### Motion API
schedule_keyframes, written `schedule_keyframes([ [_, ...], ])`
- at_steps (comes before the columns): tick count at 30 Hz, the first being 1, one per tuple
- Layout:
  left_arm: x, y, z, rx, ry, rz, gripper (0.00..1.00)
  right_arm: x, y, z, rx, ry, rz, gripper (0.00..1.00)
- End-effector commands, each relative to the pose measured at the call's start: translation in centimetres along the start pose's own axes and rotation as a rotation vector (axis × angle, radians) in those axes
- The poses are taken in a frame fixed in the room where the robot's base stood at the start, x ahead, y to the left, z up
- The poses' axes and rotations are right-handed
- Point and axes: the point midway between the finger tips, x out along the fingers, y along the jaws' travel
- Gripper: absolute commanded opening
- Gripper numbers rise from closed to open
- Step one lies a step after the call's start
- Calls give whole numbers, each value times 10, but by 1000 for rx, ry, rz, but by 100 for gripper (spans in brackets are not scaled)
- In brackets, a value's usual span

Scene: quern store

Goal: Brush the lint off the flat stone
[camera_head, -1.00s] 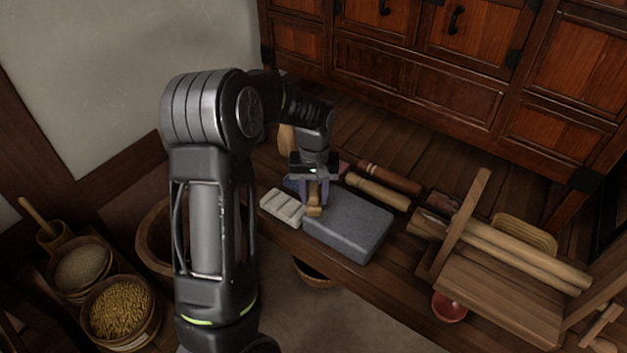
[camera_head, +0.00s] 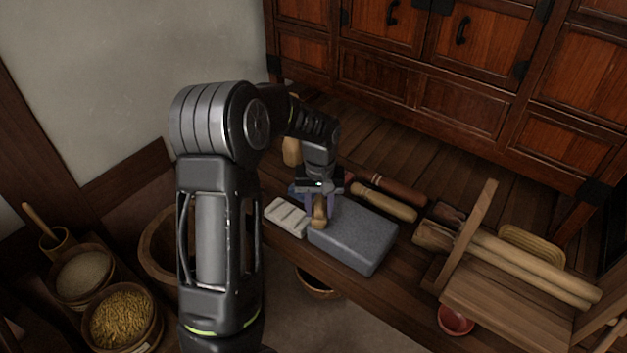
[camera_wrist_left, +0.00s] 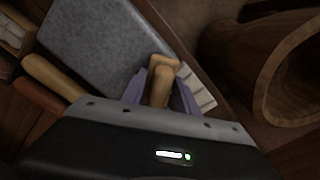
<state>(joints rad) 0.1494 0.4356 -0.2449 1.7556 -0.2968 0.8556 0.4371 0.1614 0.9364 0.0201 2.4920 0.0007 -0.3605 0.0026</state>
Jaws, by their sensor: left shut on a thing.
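The flat stone (camera_head: 352,237) is a grey block lying on the wooden bench, and it fills the upper middle of the left wrist view (camera_wrist_left: 100,42). My left gripper (camera_head: 319,212) points down at the stone's left end. It is shut on a small wooden brush (camera_wrist_left: 161,82), whose tan wooden body shows between the purple fingers. The brush is at the stone's left edge; I cannot tell whether it touches the top. No lint can be made out on the stone at this size. My right gripper is not in view.
A pale ridged block (camera_head: 287,217) lies just left of the stone. Wooden rollers (camera_head: 384,202) lie behind it. A wooden frame with long poles (camera_head: 520,262) stands to the right, with a red bowl (camera_head: 455,320) below. Grain baskets (camera_head: 122,320) stand at the left.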

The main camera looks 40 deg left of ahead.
Motion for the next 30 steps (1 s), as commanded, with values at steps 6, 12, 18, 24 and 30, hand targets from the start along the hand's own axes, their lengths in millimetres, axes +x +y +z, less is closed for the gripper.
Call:
schedule_keyframes([
  [6, -32, -2, -1, 0, 0, 0, 0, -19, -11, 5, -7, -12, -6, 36],
  [12, -50, -3, -3, 1, 0, -1, 0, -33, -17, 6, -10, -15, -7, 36],
  [18, -68, -4, -4, 2, 0, 0, 0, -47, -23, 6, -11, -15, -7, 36],
  [24, -81, -5, -5, 3, 0, 0, 0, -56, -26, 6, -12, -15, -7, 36],
  [30, -82, -5, -5, 3, 0, 0, 0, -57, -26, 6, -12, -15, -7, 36],
])
